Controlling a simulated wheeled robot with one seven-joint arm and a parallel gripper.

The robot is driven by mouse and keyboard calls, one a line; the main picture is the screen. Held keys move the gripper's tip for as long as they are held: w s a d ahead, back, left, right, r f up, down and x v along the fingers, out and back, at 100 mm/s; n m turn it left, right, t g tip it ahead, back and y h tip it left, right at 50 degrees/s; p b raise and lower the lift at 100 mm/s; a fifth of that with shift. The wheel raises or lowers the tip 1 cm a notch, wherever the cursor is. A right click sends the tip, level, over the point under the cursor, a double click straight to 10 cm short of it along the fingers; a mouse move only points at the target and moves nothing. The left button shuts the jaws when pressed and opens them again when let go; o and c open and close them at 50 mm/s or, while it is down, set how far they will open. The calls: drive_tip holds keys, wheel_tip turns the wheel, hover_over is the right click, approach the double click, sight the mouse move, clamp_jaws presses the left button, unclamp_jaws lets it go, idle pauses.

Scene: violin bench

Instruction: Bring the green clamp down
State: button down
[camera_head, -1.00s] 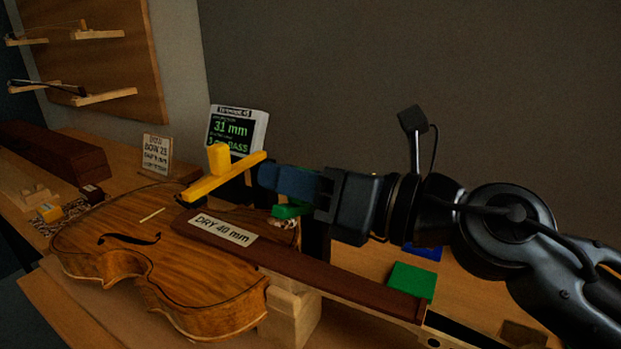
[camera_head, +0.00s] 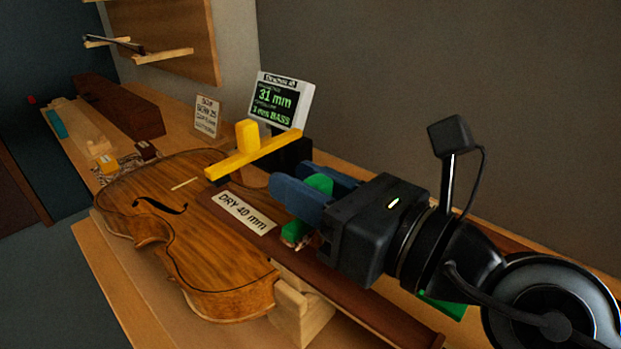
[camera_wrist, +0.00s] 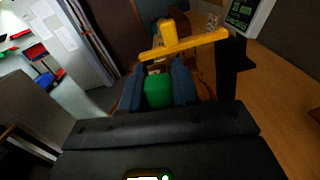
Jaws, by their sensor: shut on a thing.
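My gripper (camera_head: 310,195) has blue fingers closed on the green clamp (camera_head: 320,184), whose upper part shows between them. In the wrist view the green clamp (camera_wrist: 158,92) sits between the two blue fingers (camera_wrist: 157,88). A lower green part shows under the near finger, close above the dark fingerboard (camera_head: 345,290); I cannot tell whether it touches. The violin (camera_head: 205,225) lies on the bench, with a "DRY 40 mm" label (camera_head: 244,212) on the fingerboard.
A yellow T-shaped piece (camera_head: 258,153) on a black post stands just beyond my fingertips, also in the wrist view (camera_wrist: 185,43). A display (camera_head: 280,100) reading 31 mm and a small sign (camera_head: 207,115) stand behind. A green block (camera_head: 443,306) lies below my arm.

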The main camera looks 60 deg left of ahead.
drive_tip(key=shift+f, duration=0.15)
drive_tip(key=c, duration=0.9)
unclamp_jaws()
drive_tip(key=shift+b+v, duration=1.15)
drive_tip(key=shift+v, duration=2.8)
